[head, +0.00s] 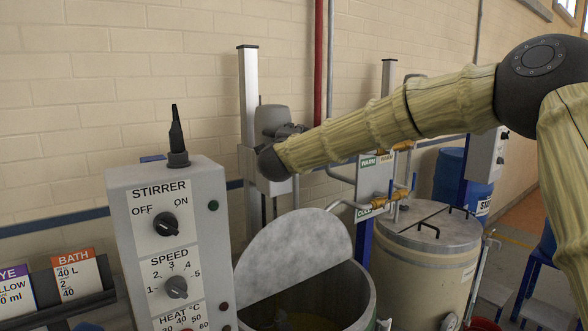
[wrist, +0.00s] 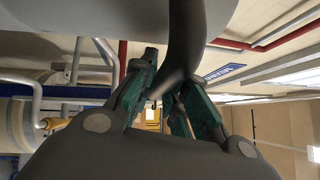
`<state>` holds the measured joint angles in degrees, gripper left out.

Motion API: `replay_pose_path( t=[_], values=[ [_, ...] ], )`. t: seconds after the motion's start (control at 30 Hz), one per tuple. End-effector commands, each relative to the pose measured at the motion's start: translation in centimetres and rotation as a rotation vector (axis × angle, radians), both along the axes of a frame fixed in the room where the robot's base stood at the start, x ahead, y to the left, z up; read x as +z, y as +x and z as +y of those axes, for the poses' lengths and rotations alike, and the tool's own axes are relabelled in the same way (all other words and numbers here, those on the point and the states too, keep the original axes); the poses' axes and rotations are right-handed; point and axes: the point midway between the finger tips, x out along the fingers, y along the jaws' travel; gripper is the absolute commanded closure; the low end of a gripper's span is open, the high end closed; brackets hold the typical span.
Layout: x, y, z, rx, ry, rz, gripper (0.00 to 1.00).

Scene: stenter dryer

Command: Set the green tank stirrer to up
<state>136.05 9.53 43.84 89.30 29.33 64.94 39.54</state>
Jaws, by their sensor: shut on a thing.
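The stirrer's grey motor head (head: 271,117) sits on a box on an upright metal column (head: 248,85), behind an open tank (head: 362,300). The column's top stands well above the motor head. The tank has a half-round grey lid piece (head: 295,255) and greenish-yellow contents. My gripper (head: 291,131) is at the motor head, small and partly hidden by my arm's end. In the wrist view its teal-padded fingers (wrist: 168,85) are closed around a dark grey curved bar (wrist: 185,38), seemingly the stirrer's handle. The stirrer's lower end is hidden.
A grey control panel (head: 165,250) with a STIRRER OFF/ON knob, a SPEED knob and a HEAT dial stands at left front. A second, lidded tank (head: 425,245) and pipes with yellow-handled valves (head: 378,203) are at right. A brick wall is behind.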

Motion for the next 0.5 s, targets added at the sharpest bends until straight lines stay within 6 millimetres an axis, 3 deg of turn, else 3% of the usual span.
replay_pose_path(
  t=[0.03, 0.2, 0.5],
  values=[
    [2.2, 0.0, -0.1, -0.003, 0.002, -0.007, 1.0],
    [7.0, 0.0, -0.1, -0.002, 0.002, -0.006, 1.0],
    [11.7, 0.0, -0.1, -0.001, 0.001, -0.002, 1.0]
  ],
)
